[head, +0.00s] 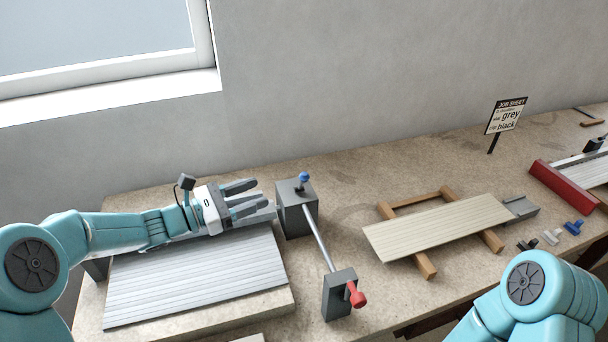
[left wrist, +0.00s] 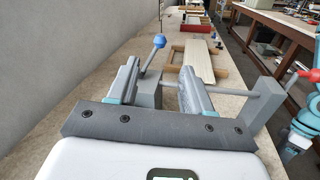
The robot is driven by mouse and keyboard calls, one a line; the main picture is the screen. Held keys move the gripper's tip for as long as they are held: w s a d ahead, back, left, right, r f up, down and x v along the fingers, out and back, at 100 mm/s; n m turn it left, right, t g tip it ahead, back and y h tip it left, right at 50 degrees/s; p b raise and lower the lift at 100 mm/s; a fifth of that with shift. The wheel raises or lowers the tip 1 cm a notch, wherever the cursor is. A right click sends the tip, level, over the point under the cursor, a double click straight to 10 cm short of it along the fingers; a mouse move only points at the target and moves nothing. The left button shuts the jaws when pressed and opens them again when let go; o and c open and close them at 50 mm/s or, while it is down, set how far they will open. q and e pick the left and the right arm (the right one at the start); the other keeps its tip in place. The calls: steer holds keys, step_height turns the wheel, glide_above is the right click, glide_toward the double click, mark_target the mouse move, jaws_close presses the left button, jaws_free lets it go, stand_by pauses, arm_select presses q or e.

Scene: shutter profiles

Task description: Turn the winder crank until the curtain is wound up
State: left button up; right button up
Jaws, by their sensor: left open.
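The slatted pale grey curtain (head: 200,280) lies flat on a low board at the left of the bench. At its right end stands a grey winder block (head: 296,215) with a blue-knobbed crank (head: 304,178). In the left wrist view the blue knob (left wrist: 159,41) tops a thin tilted lever. A metal rod (head: 318,240) runs from this block to a smaller grey block (head: 338,296) with a red knob (head: 357,295). My left gripper (head: 256,197) is open and empty, over the curtain's far edge, its fingers pointing at the winder block, short of the blue knob. My right gripper is out of view.
A wooden frame (head: 427,270) carries a cream slatted panel (head: 440,228) right of the rod. A job sheet sign (head: 506,116) stands behind. Small clips (head: 552,237) and a red channel (head: 563,185) lie further right. The bench between the winder and frame is clear.

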mark_target(300, 178)
arm_select(q)
steer(key=p+x, duration=0.3)
steer(key=x, duration=1)
steer(key=shift+s+d, duration=0.1)
steer(key=shift+w+d+f, duration=0.15)
steer(key=shift+w, duration=0.1)
steer(key=shift+s+a, duration=0.2)
steer(key=shift+c, duration=0.9)
jaws_close()
